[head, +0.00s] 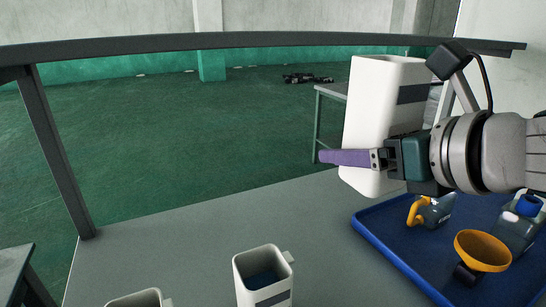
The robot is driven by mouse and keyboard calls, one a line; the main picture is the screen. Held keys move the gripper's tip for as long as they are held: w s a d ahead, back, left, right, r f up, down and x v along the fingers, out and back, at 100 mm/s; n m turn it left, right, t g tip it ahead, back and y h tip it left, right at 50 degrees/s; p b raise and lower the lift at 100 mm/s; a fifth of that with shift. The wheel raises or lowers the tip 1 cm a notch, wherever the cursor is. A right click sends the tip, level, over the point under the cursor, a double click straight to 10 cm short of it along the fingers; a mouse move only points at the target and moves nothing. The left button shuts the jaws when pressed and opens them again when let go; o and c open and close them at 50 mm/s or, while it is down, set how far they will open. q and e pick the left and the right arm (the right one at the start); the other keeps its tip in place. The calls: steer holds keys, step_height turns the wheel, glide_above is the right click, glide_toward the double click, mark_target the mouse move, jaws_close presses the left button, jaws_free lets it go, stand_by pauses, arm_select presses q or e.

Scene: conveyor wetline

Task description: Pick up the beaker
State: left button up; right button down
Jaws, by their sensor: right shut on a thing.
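A tall white beaker (369,108) with a dark grey band is held up above the table at the right of the head view. My right gripper (352,158) is shut on it, with a purple finger across its lower front. The far finger is hidden behind the beaker. A second white beaker (264,284) with a dark band and dark inside stands on the table at the bottom middle. A third white container (138,299) shows only its rim at the bottom edge. My left gripper is not in view.
A blue tray (390,255) on the grey table (190,243) holds a yellow funnel (482,251), a bottle with a yellow handle (431,210) and a blue-capped bottle (520,222). A dark frame bar (250,40) crosses above. The table's left middle is clear.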

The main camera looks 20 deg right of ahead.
mark_target(363, 126)
steer(key=shift+r+p, duration=0.3)
steer(key=shift+r, duration=1.35)
